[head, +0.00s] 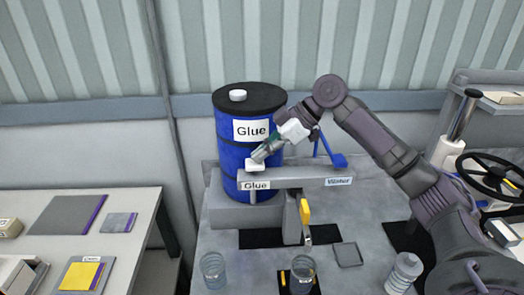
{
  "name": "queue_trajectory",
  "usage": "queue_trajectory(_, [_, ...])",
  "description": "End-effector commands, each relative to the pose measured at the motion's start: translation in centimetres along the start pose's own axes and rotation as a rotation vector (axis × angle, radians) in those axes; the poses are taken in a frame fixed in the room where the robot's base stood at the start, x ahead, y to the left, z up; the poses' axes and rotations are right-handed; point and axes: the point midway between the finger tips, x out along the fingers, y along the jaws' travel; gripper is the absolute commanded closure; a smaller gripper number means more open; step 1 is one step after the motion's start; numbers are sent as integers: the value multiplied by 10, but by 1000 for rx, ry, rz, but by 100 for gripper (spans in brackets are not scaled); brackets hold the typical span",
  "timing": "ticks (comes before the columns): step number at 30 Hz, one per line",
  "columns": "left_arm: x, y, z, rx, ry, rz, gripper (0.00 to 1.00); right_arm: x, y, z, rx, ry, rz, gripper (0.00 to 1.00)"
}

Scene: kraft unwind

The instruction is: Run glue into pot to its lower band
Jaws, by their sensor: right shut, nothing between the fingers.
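A blue drum (229,150) with a black lid and "Glue" labels stands at the back of the grey bench. A grey beam (305,181) in front of it carries a "Glue" label at left and a "Water" label (339,182) at right. My right gripper (261,155) is shut and empty, its tips close to a white block (255,166) above the "Glue" label; contact is unclear. A clear pot (303,268) stands on a black pad below a yellow handle (305,211). Its contents and bands are too small to read. My left gripper is out of view.
Another clear pot (213,269) stands at the left and a clear bottle (403,271) at the right. A blue lever (335,160) is behind the beam. A flat grey square (348,254) lies on the bench. A side table (130,198) is at left, a black handwheel (490,176) at right.

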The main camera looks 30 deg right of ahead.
Motion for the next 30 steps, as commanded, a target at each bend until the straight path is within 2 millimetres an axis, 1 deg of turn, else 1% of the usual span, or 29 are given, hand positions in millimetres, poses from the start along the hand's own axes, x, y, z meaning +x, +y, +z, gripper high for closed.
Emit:
queue_trajectory(5, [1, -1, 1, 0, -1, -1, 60, 1, 0, 1, 1, 0, -1, 100])
queue_trajectory(10, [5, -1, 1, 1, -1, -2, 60, 14, 0, 13, 2, 1, -3, 100])
queue_trajectory(30, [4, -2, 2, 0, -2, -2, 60, 17, -1, 17, 6, -11, -10, 100])
